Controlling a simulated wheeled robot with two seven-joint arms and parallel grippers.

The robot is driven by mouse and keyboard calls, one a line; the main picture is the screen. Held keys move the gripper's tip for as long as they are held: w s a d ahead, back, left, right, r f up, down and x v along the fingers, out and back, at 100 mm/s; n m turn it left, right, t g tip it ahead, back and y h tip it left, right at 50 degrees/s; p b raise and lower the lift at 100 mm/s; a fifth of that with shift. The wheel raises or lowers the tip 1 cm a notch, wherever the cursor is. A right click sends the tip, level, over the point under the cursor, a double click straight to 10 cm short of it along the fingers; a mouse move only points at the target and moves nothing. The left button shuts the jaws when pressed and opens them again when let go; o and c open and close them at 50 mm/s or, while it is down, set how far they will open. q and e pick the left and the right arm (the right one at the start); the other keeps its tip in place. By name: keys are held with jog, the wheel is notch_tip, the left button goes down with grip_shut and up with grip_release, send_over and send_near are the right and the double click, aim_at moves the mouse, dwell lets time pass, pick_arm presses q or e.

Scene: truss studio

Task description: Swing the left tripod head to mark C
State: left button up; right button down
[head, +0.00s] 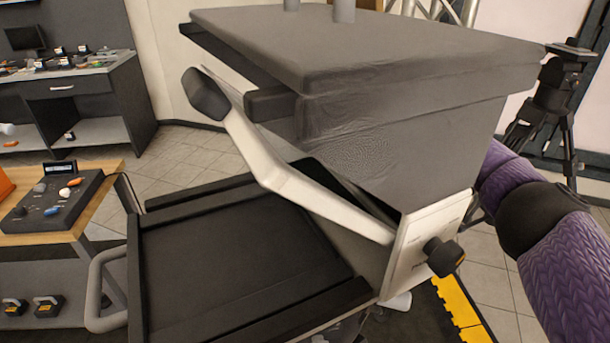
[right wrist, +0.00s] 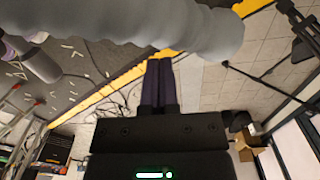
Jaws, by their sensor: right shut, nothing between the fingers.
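No mark C can be read in either view. My right gripper (right wrist: 158,68) shows in the right wrist view with its two dark fingers pressed together and nothing between them. The floor lies beyond its tips, and it touches no tripod head there. My left gripper is in neither view.
A big grey covered machine (head: 400,130) with a white lever (head: 290,185) and black knob (head: 442,256) blocks the middle. A wooden desk (head: 100,190) with a control box stands left. A yellow floor edging (head: 462,312) runs at lower right.

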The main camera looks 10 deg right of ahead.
notch_tip(320, 180, up, 8)
jog(key=p, duration=0.7)
jog(key=shift+r, duration=0.15)
